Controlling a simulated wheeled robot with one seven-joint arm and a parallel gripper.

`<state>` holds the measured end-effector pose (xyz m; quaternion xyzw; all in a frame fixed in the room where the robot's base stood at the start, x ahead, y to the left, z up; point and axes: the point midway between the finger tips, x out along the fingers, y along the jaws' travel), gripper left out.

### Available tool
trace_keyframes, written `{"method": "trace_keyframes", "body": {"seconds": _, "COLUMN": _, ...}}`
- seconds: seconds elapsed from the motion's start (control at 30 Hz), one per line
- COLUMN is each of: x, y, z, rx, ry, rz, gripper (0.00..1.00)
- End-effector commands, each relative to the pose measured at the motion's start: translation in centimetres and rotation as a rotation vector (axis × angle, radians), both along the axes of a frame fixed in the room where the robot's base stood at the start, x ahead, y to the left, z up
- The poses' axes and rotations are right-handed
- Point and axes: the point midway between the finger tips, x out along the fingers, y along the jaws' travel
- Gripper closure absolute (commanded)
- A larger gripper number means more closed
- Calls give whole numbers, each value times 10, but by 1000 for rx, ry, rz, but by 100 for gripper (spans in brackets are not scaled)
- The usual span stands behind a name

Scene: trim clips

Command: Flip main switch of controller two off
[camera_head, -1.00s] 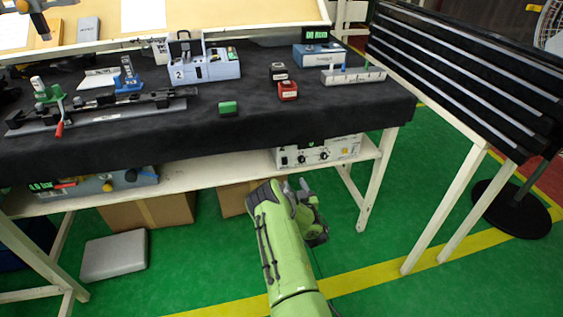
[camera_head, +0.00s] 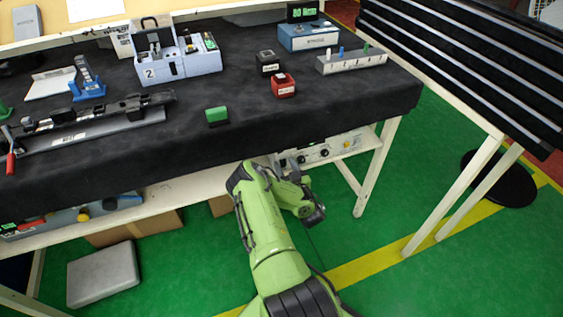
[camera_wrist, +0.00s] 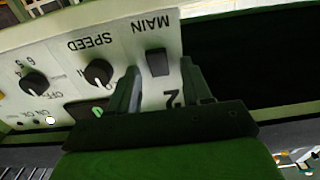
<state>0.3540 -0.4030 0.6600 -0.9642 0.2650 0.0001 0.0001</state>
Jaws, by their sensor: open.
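The white-grey controller (camera_head: 335,148) stands on the shelf under the table, partly hidden by my arm in the head view. In the wrist view its panel (camera_wrist: 205,103) appears upside down and is marked 2. The dark main switch (camera_wrist: 157,63) sits under the MAIN label; I cannot tell its position. A black SPEED knob (camera_wrist: 99,72) is beside it. My gripper (camera_wrist: 160,70) is open and empty, its two fingers pointing at the panel on either side of the switch in the picture. I cannot tell whether they touch the panel.
The black-covered tabletop (camera_head: 235,155) overhangs the shelf (camera_head: 190,188). A table leg (camera_head: 378,168) stands right of the controller. Another knob (camera_wrist: 34,82) is farther along the panel. A blue-grey case (camera_head: 178,62) marked 2 stands on the tabletop. The green floor (camera_head: 420,200) is mostly open.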

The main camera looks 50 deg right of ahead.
Motion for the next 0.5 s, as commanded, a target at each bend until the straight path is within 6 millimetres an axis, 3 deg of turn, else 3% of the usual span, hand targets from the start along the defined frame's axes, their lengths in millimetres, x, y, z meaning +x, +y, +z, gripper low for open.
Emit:
{"method": "trace_keyframes", "body": {"seconds": 0.13, "x": 0, "y": 0, "z": 0, "rx": 0, "ry": 0, "rz": 0, "gripper": 54}}
{"method": "trace_keyframes", "body": {"seconds": 0.43, "x": 0, "y": 0, "z": 0, "rx": 0, "ry": 0, "rz": 0, "gripper": 100}}
{"method": "trace_keyframes", "body": {"seconds": 0.5, "x": 0, "y": 0, "z": 0, "rx": 0, "ry": 0, "rz": 0, "gripper": 100}}
